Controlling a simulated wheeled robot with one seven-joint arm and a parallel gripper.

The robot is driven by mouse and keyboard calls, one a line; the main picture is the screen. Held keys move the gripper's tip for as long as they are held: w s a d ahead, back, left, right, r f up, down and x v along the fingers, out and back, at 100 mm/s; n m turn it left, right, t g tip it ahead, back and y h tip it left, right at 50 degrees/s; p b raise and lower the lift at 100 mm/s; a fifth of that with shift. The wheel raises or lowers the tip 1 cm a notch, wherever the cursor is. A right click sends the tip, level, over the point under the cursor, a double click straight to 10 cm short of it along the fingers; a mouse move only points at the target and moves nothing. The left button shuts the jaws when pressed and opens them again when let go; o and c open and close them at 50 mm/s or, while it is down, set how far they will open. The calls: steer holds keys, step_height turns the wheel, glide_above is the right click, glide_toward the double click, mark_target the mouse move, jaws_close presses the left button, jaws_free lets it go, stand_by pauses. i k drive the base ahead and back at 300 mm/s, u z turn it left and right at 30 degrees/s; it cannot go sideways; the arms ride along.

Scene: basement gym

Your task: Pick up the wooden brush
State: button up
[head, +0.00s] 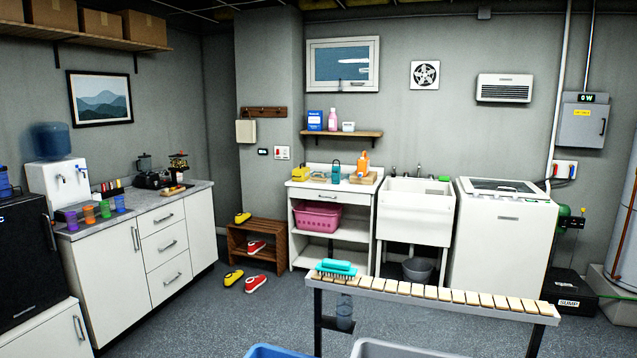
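A brush with a teal back and brownish bristles (337,267) lies on the left end of a narrow slatted rack (430,293) in the near middle of the head view. Its back is up and its bristles point down toward the slats. Its visible back looks teal, not wood; I cannot make out any other brush for certain. My gripper is not in view.
A blue bin (272,351) and a grey bin (400,349) stand at the bottom edge, before the rack. Shoes (255,284) lie by a wooden shoe bench (258,232). A sink (416,208) and washer (503,235) stand behind. Floor is open at centre left.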

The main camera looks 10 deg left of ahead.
mark_target(313, 179)
steer(key=u, duration=2.2)
steer(key=i, duration=4.5)
steer(key=z, duration=2.85)
steer(key=i, duration=1.2)
steer(key=u, duration=0.05)
